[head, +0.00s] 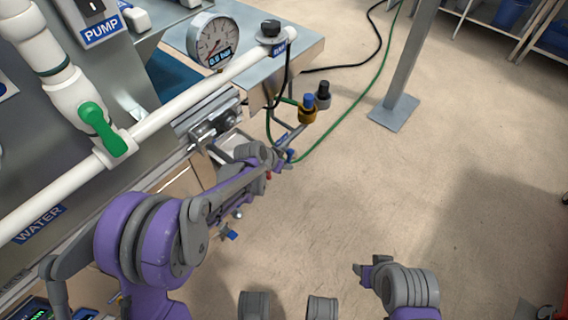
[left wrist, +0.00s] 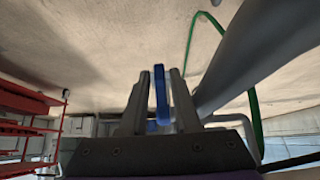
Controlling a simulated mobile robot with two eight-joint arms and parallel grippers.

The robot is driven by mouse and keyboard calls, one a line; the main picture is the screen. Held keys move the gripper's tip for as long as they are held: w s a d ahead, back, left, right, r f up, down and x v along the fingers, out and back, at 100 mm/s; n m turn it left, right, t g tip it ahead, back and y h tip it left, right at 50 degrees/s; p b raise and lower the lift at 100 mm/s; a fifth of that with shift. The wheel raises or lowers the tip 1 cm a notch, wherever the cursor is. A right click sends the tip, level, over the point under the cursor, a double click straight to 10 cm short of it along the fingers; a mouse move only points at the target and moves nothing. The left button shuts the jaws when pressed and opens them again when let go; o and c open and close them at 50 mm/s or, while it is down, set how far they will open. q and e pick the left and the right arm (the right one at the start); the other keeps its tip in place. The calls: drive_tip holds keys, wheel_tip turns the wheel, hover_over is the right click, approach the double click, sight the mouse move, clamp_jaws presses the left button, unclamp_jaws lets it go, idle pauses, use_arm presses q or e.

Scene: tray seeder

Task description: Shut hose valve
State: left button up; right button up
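My left gripper (head: 284,160) reaches out past the bench end, low beside the pipework. In the left wrist view its two grey fingers (left wrist: 160,100) stand on either side of a blue lever (left wrist: 160,92), which looks like the hose valve's handle. A narrow gap shows between the lever and the left finger; contact on the right side is unclear. The head view shows a bit of blue (head: 290,155) at the gripper; the valve body is mostly hidden there. A green hose (head: 345,132) runs from that spot. Part of my right arm (head: 408,286) shows at lower right; its finger state is unclear.
A white pipe (head: 190,99) with a green-handled valve (head: 98,122) runs along the bench beside a gauge (head: 213,42). A brass fitting with a blue top (head: 307,109) and a black-topped fitting (head: 323,94) stand near my gripper. A grey post (head: 405,70) stands behind open floor.

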use_arm(q)
drive_tip(key=p+v, duration=0.3)
drive_tip(key=v, duration=0.7)
drive_tip(key=shift+s+r, duration=0.2)
drive_tip(key=shift+r, duration=0.15)
drive_tip(key=shift+a, duration=0.15)
